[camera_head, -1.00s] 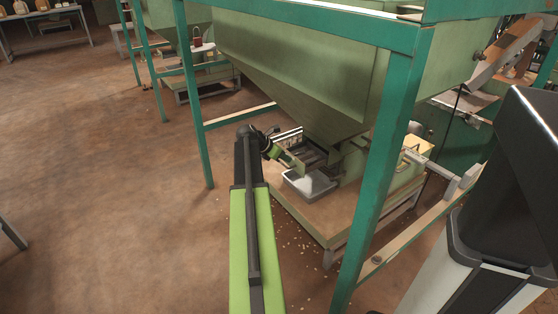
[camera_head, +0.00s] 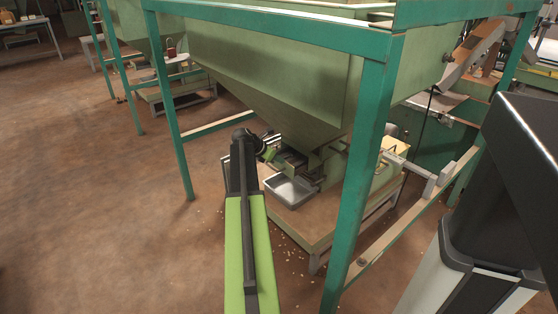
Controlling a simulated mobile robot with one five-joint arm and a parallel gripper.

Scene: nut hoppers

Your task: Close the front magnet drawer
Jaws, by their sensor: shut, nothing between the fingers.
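The front magnet drawer (camera_head: 291,160) is a small green-grey box with a dark inside, below the mouth of the green hopper (camera_head: 270,75). It sits just above and behind a shallow metal tray (camera_head: 288,191). How far it sticks out is hard to tell at this size. My gripper (camera_head: 269,154) is at the far end of my black and green arm, just left of the drawer. Its fingers are shut and empty. Whether they touch the drawer front cannot be told.
A wooden platform (camera_head: 301,225) carries the tray under the hopper. Green frame posts stand left (camera_head: 169,105) and right (camera_head: 362,160) of it. Nuts (camera_head: 290,248) are scattered on the floor. Open brown floor (camera_head: 90,210) lies to the left.

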